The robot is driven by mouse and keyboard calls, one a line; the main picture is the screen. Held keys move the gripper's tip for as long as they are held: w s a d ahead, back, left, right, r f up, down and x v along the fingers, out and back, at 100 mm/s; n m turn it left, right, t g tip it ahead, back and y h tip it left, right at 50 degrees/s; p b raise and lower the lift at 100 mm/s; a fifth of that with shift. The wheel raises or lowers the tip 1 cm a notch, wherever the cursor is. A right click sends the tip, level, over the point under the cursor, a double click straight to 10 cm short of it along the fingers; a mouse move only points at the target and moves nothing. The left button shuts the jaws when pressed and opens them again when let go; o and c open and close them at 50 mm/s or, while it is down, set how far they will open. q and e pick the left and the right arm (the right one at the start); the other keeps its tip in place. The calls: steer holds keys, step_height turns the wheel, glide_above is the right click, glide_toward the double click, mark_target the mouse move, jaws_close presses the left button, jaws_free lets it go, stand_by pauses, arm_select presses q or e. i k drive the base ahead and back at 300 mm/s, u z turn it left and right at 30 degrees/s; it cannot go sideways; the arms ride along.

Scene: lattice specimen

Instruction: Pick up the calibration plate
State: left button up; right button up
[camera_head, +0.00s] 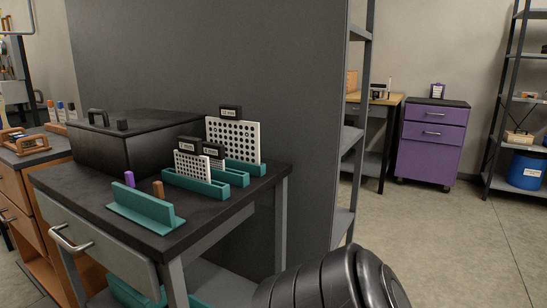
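White calibration plates with black dot grids stand upright in teal slotted holders on a dark-topped table. The largest plate (233,140) is at the back right, in a rear holder (249,167). A smaller plate (193,167) stands in the front holder (196,184). A third plate (217,163) is between them, mostly hidden behind the smaller one. Neither of my grippers is in view.
The table (75,186) also holds a black lidded case (135,148), an empty-looking teal stand (145,206), and small purple (129,179) and orange (158,189) pieces. A tall grey panel (290,90) rises behind. Open floor (450,240) lies to the right.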

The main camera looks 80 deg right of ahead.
mark_target(189, 162)
steer(key=z, duration=1.95)
steer(key=k, duration=0.1)
